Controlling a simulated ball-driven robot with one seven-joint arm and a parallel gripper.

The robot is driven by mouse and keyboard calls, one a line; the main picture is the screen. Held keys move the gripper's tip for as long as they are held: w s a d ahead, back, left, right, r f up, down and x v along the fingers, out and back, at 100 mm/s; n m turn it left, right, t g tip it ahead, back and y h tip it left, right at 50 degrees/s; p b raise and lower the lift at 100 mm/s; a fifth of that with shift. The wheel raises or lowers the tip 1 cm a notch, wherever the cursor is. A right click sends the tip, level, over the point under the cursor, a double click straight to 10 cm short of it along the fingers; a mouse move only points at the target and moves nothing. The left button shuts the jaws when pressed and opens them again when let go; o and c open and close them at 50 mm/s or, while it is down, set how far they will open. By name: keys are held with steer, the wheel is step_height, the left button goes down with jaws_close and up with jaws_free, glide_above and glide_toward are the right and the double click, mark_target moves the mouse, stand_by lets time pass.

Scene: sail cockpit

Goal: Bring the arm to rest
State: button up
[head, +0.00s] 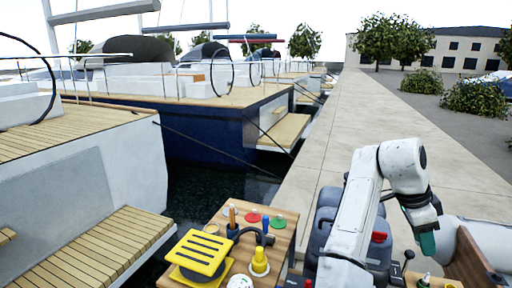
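My white arm rises at the right of the head view and bends over at the top. My gripper (426,226) hangs from it, dark and pointing down. A teal-green piece shows at its lower end. I cannot tell whether this is part of the fingers or a thing held between them. The fingertips are too small to make out. The gripper is at the right, above the area beside a brown wooden panel (474,262).
A wooden table (208,222) at the bottom centre bears a yellow slotted item (200,252), a yellow bottle-like item (260,262) and coloured discs. Moored boats (95,190) and dark water (215,195) lie left. A paved quay (345,125) runs clear into the distance.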

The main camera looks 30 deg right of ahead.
steer(key=s+a+f+n+t+h, duration=0.1)
steer(key=s+a+f+n+t, duration=0.1)
steer(key=a+f+n, duration=0.5)
steer(key=s+a+f+n+t+h, duration=0.1)
steer(key=s+a+f+n, duration=0.15)
steer(key=f+n, duration=0.75)
steer(key=s+a+f+n+y, duration=0.2)
steer(key=s+a+f+n, duration=0.2)
steer(key=a, duration=0.5)
steer(key=s+a+f+n+t+y, duration=0.1)
steer(key=s+a+f+n+y, duration=0.2)
steer(key=a, duration=0.7)
steer(key=s+f+n, duration=0.2)
steer(key=s+f, duration=0.1)
steer(key=f, duration=0.1)
steer(key=shift+s+a+f+y, duration=0.25)
steer(key=shift+s+f+y, duration=0.05)
steer(key=shift+s, duration=0.05)
